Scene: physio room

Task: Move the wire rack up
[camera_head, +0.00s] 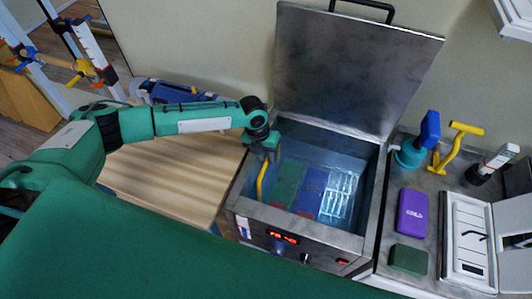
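A metal tank (361,245) stands in the middle with its lid (350,70) raised. Inside, green and blue slabs (311,190) lie beside a pale, grid-like part (340,192), which may be the wire rack; I cannot tell for sure. A yellow handle (262,181) stands up at the tank's left inner side. My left gripper (267,155) points down over the tank's left side, just above the handle. Its fingers are small and dark, so I cannot tell whether they are open or touch the handle. My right gripper is not in view.
A wooden table (165,175) is left of the tank, with a blue device (175,92) behind. The right counter holds a purple box (412,213), a dark green block (408,260), a teal and blue tool (415,145) and a yellow tool (452,145). The raised lid blocks the back.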

